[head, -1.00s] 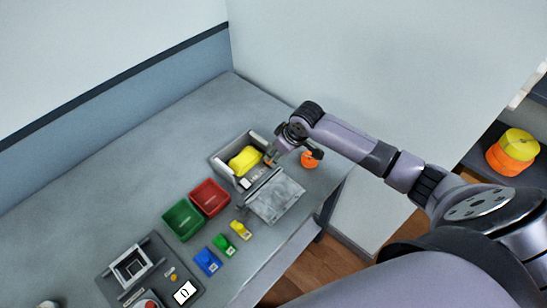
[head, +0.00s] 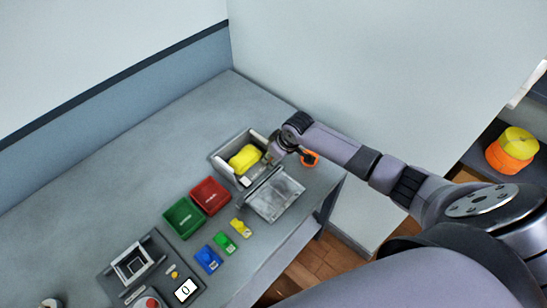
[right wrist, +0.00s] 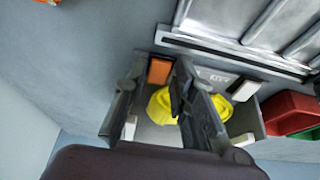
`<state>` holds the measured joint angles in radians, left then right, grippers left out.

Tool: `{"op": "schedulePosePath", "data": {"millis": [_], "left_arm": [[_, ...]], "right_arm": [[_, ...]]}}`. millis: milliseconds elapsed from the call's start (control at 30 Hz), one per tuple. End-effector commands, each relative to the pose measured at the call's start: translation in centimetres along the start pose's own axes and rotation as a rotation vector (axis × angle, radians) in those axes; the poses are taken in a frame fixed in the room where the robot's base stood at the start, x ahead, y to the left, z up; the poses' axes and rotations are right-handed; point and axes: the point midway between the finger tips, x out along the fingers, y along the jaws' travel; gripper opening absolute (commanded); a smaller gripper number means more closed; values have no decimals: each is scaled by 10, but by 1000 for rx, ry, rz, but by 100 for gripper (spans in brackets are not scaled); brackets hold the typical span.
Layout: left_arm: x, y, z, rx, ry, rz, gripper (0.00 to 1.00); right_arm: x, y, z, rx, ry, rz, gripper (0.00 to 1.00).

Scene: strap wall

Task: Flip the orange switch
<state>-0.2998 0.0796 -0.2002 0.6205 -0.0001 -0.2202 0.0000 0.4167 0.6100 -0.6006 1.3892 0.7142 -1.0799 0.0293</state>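The orange switch (right wrist: 159,70) shows in the right wrist view as a small orange block at the edge of the grey open box (head: 222,170). My right gripper (right wrist: 160,72) is at the box. Its two dark fingers are apart, with the orange block between their tips; I cannot tell whether they touch it. In the head view my right gripper (head: 271,158) is over the box's right end and hides the switch. My left gripper is not in view.
A yellow object (head: 245,158) lies in the box. A grey lid-like panel (head: 274,198) lies in front of it. Red (head: 210,196) and green (head: 184,218) bins stand to the left. An orange ring-like object (head: 310,158) is near the wall, close to my wrist.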

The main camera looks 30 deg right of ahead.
Motion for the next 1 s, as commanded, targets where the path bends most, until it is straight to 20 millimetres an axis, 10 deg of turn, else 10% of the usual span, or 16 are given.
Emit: {"op": "schedulePosePath", "data": {"millis": [333,1000], "left_arm": [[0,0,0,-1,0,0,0],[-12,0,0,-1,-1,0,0]], "right_arm": [[0,0,0,0,0,0,0],[1,0,-10,2,-288,0,0]]}}
